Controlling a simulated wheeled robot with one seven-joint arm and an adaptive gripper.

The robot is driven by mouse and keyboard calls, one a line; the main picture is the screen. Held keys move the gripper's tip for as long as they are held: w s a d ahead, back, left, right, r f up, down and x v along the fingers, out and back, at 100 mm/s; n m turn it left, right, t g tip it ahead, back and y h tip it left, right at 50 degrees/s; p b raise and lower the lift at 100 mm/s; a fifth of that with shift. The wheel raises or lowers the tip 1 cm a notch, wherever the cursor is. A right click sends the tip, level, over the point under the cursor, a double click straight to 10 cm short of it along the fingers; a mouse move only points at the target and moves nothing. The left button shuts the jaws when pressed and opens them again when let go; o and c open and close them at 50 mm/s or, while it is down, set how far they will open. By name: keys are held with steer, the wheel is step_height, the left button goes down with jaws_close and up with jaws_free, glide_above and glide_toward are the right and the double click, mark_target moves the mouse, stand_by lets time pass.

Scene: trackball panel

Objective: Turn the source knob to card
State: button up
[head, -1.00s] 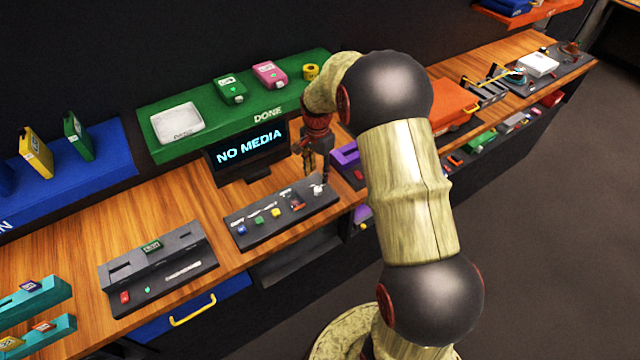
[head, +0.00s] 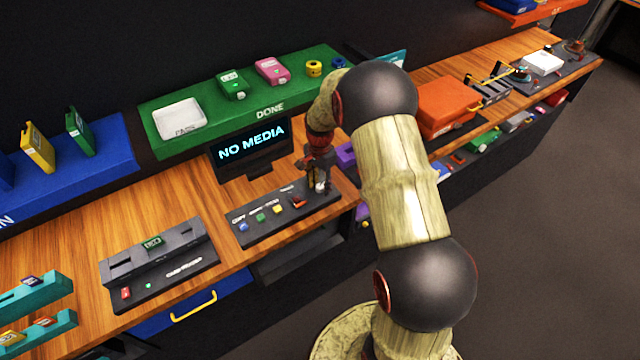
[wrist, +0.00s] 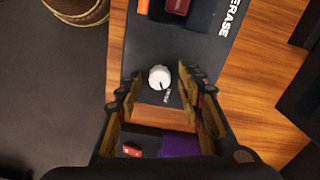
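The source knob is a round white knob (wrist: 159,77) with a dark pointer mark, on the dark panel (wrist: 190,45) in the wrist view. The mark points down and slightly right, towards a small white label that I cannot read clearly. My gripper (wrist: 160,86) is open, with one finger on each side of the knob and gaps between. In the head view my gripper (head: 319,181) is over the right end of the dark button panel (head: 270,235) and largely covers the knob.
A screen (head: 252,145) reading "NO MEDIA" stands behind the panel. Blue, green, yellow and red-orange (head: 299,202) controls lie left of my gripper. A purple object (head: 345,155) is close on the right. A green "DONE" shelf (head: 230,113) is behind.

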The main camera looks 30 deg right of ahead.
steer(key=shift+c, duration=1.2)
jaws_close()
steer(key=shift+n, duration=0.4)
steer(key=n, duration=0.5)
steer(key=shift+n, duration=0.3)
steer(key=n, duration=0.5)
steer(key=shift+p, duration=0.35)
steer(key=shift+n, duration=0.4)
steer(key=shift+o, duration=1.7)
jaws_free()
